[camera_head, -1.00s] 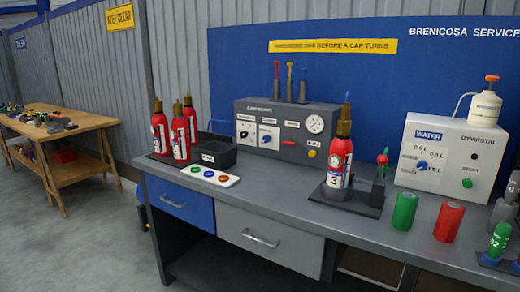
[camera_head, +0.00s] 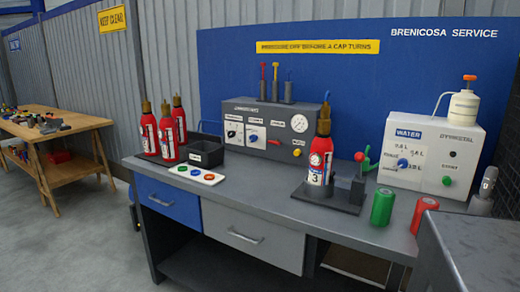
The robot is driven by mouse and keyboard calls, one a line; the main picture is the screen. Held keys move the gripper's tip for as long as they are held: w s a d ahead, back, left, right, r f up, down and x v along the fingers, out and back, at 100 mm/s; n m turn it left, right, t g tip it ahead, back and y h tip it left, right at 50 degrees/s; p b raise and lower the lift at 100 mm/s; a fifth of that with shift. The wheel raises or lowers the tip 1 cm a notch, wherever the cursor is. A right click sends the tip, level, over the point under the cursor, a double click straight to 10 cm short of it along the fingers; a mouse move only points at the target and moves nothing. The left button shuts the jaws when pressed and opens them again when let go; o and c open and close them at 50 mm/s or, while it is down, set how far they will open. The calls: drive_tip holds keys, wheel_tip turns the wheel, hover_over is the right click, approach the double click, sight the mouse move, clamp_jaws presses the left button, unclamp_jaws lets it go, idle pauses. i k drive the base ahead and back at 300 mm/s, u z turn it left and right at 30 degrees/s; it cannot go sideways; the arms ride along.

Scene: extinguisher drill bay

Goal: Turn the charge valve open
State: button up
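The grey charging panel (camera_head: 268,128) stands at the back of the bench against the blue board. Its front has a black knob (camera_head: 231,133), a blue knob (camera_head: 253,138), a red button (camera_head: 274,142), a yellow knob (camera_head: 296,152) and a round white gauge (camera_head: 299,123). The labels are too small to read, so I cannot tell which control is the charge valve. A red extinguisher (camera_head: 320,165) marked 3 stands upright in a dark stand (camera_head: 325,196) in front and to the right of the panel. My gripper is not in view.
Red extinguishers (camera_head: 149,132), a black bin (camera_head: 205,152) and a white tray (camera_head: 197,175) of colored rings stand left. A white water unit (camera_head: 428,155), green cylinder (camera_head: 382,207) and red cylinder (camera_head: 424,213) stand right. A grey block (camera_head: 475,255) covers the lower right corner.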

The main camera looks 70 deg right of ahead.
sight(275, 142)
drive_tip(key=u, duration=0.1)
drive_tip(key=k, duration=1.7)
drive_tip(key=z, duration=0.35)
drive_tip(key=i, duration=0.85)
drive_tip(key=z, duration=0.15)
